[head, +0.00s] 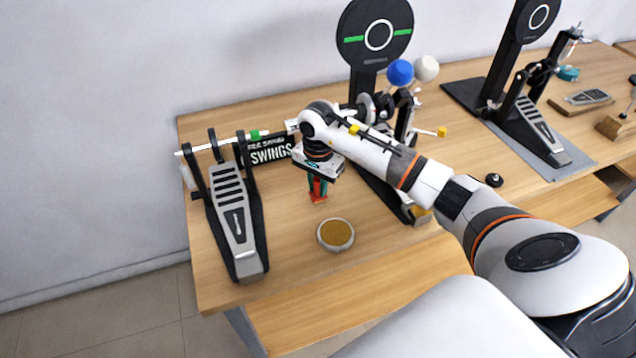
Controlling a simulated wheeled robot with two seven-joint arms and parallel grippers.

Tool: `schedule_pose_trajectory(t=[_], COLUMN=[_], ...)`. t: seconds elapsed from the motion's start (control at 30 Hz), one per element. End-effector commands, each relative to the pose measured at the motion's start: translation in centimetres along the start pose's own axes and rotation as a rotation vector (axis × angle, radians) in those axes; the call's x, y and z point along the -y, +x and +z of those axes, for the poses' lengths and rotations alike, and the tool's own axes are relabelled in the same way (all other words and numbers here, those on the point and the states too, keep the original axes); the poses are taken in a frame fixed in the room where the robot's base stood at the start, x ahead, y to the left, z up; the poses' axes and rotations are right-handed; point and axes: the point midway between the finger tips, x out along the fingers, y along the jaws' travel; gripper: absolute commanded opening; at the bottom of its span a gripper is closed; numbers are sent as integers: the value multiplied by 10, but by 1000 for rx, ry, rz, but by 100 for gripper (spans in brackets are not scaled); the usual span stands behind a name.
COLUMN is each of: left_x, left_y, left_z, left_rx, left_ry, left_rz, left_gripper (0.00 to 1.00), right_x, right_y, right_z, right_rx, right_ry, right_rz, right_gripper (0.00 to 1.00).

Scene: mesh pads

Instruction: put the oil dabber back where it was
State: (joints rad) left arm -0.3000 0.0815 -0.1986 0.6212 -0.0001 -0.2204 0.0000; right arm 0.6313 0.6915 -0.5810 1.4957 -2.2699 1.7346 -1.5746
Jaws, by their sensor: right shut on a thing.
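The round tin (336,235), grey-rimmed with a golden-brown top, sits on the table just in front of the gripper. My left gripper is not in view.
A left pedal (236,222) stands at the table's left end, joined by a rod to the middle pedal, partly behind my arm. A black "SWINGS" sign (271,151) stands behind the gripper. A black knob (494,180) lies right of my arm. Bare table (290,275) lies in front of the tin.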

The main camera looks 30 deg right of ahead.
Motion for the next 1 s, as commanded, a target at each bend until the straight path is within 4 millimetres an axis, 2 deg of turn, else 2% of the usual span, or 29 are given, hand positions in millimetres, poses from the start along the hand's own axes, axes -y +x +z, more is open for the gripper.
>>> schedule_pose_trajectory(t=[0.07,0.1,0.2,0.23,0.5,0.6,0.67,1.0], left_x=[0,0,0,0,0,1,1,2], left_y=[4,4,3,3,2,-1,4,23], left_z=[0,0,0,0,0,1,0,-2], left_rx=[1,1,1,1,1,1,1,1], left_ry=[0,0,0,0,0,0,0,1], left_rz=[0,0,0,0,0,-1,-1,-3], left_gripper=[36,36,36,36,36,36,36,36], right_x=[0,0,0,0,0,0,-1,-1], right_y=[4,3,3,3,2,-4,-9,-81], right_z=[0,0,0,0,0,0,1,1], right_rx=[1,1,0,0,0,0,2,4], right_ry=[0,0,0,0,0,0,0,1], right_rz=[0,0,0,0,0,1,3,5], right_gripper=[0,24,41,43,43,43,43,43])
